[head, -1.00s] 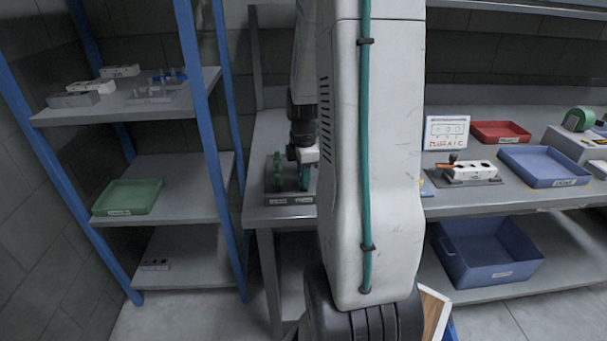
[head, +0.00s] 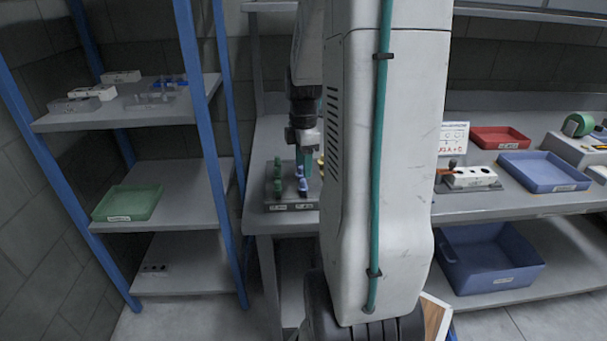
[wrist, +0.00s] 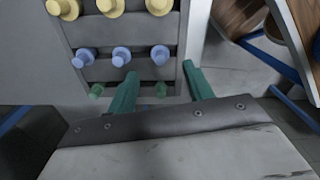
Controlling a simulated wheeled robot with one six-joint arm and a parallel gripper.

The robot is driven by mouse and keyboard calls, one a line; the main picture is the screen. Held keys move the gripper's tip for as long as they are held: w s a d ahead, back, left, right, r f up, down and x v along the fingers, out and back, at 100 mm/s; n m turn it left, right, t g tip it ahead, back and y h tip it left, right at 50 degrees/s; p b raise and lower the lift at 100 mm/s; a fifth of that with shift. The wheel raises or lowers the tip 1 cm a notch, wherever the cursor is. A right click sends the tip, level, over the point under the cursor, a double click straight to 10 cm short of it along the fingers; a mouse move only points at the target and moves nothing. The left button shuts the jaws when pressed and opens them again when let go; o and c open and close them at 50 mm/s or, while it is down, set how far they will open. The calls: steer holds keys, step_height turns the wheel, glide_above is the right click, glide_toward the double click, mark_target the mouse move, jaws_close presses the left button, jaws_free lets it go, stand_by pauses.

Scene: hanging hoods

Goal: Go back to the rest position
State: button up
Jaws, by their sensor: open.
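My gripper (head: 307,160) is open above the left end of the workbench, over a grey rack (head: 290,206) of coloured pegs. In the wrist view its two green fingers (wrist: 160,92) stand apart with nothing held between them. The rack in the wrist view (wrist: 133,70) carries yellow pegs (wrist: 108,5), blue pegs (wrist: 121,56) and small green pegs (wrist: 97,90). My arm column hides part of the bench and the rack's right side in the head view.
A blue-post shelf on the left holds a green tray (head: 127,203) and several grey and white blocks. On the right stand a red tray (head: 499,137), a blue tray (head: 544,171) and a fixture (head: 469,178). A large blue bin (head: 490,257) sits below.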

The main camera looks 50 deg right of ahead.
steer(key=shift+r, duration=0.7)
steer(key=shift+s+a+f+m, duration=0.1)
steer(key=shift+s+a+m, duration=0.1)
steer(key=shift+m, duration=0.4)
steer(key=shift+s+a+f+m, duration=0.1)
steer(key=shift+s+m, duration=0.05)
steer(key=shift+m, duration=0.45)
steer(key=s+a+r+m, duration=0.2)
steer(key=s+a+r, duration=0.1)
steer(key=a, duration=0.7)
steer(key=s+a+r+m+t, duration=0.1)
steer(key=s+a+r+m, duration=0.2)
steer(key=a, duration=0.7)
steer(key=s+a+r+m, duration=0.3)
steer(key=s+a+r, duration=0.1)
steer(key=a, duration=0.6)
steer(key=shift+s, duration=0.9)
steer(key=shift+r, duration=0.1)
